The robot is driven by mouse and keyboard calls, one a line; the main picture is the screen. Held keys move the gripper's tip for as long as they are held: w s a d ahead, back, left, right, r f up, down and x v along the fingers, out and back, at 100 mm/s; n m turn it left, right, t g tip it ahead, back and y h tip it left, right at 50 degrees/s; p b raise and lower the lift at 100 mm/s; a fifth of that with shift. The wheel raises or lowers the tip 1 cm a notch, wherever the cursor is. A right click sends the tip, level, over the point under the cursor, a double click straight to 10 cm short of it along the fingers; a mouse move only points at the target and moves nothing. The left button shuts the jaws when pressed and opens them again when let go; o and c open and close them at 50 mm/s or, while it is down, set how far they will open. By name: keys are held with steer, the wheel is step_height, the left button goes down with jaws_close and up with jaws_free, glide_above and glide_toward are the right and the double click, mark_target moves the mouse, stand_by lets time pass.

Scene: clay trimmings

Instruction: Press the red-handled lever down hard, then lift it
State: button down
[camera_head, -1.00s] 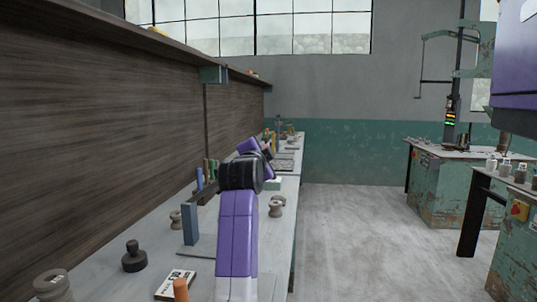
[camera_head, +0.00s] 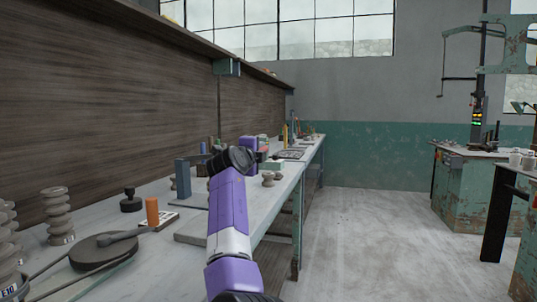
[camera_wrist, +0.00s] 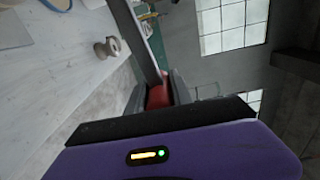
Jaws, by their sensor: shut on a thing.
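The lever's grey bar (camera_wrist: 134,28) runs from the top of the wrist view down to a red handle (camera_wrist: 158,94). My gripper (camera_wrist: 160,92) is shut on this red handle, with dark fingers on both sides of it. In the head view, a blue-grey upright post (camera_head: 183,178) stands on the bench, and a dark bar (camera_head: 197,157) extends from its top toward my arm. My arm hides the red handle and my fingertips there. The bar looks close to level.
The bench (camera_head: 283,196) holds a black knobbed weight (camera_head: 131,204), an orange cylinder (camera_head: 152,211), a ribbed insulator (camera_head: 58,216), a dark round disc (camera_head: 103,250) and a pale spool (camera_head: 268,179). A wooden panel (camera_head: 110,100) backs it. Floor at right (camera_head: 370,240) is clear.

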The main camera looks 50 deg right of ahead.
steer(key=shift+s+d+f+b, duration=0.15)
steer(key=shift+f+b, duration=0.25)
steer(key=shift+f, duration=0.4)
steer(key=shift+s+a+f+b, duration=0.1)
steer(key=shift+f+b, duration=0.25)
steer(key=shift+f, duration=0.45)
steer(key=c, duration=1.1)
jaws_free()
steer(key=shift+p+v, duration=0.65)
steer(key=shift+v, duration=3.25)
steer(key=shift+r, duration=0.1)
